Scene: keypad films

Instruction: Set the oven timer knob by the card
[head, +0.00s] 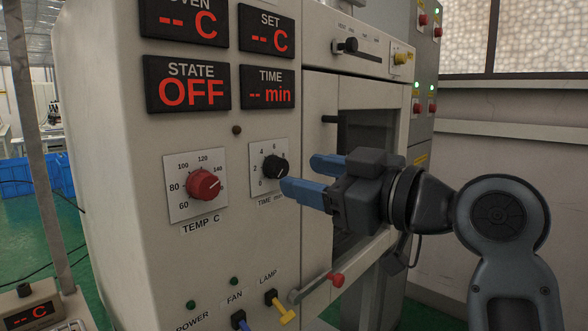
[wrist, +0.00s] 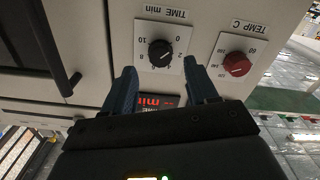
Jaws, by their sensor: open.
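The black timer knob (head: 274,167) sits on a white dial plate labelled TIME min, right of the red temperature knob (head: 203,184). In the wrist view the timer knob (wrist: 160,53) shows upside down, just beyond and between my blue fingertips. My gripper (head: 305,176) is open, close in front of the right side of the timer dial in the head view. I see no contact between the fingers and the knob. The displays read OFF for STATE (head: 187,84) and "-- min" for TIME (head: 268,88). No card is recognisable in either view.
Below the dials are a blue FAN switch (head: 239,320) and a yellow LAMP switch (head: 279,307). The oven's door window is behind my arm. A small red-digit display is at lower left.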

